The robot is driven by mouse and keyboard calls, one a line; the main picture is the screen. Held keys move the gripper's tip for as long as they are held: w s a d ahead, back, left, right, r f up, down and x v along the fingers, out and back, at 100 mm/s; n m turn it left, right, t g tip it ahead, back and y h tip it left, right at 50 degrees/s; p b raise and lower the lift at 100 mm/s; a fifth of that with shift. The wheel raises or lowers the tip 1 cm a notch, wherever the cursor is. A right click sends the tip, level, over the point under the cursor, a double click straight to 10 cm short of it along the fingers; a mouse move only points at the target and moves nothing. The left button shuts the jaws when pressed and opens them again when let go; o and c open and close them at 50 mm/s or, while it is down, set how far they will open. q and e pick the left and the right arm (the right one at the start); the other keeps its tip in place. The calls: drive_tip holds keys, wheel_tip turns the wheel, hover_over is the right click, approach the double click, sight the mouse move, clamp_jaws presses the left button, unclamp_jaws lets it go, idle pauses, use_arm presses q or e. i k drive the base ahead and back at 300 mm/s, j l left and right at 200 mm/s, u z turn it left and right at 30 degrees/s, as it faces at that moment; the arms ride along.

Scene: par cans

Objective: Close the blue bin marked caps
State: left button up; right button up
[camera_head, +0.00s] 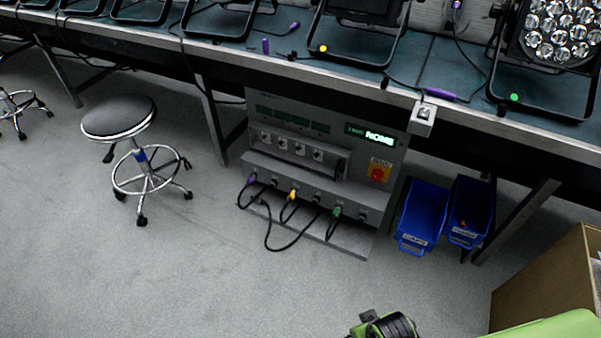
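The blue bin marked caps (422,213) is under the bench, just right of the grey control cabinet. Its label (414,240) is on its front end, which faces me. Its top is uncovered and its blue inside shows; I see nothing clear in it. A second blue bin (471,207) stands beside it on the right, with a label too small to read surely. Neither of my grippers is clearly in view. A green and black part at the bottom edge seems to be mine, with no fingertips visible, and nothing of mine touches the bins.
The grey control cabinet (310,165) has cables hanging at its front. A bench leg (517,220) slants down right of the bins. A cardboard box (545,278) stands at lower right. A stool (120,118) is at left. The floor in front of the bins is clear.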

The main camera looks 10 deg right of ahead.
sight(422, 220)
drive_tip(key=z, duration=1.4)
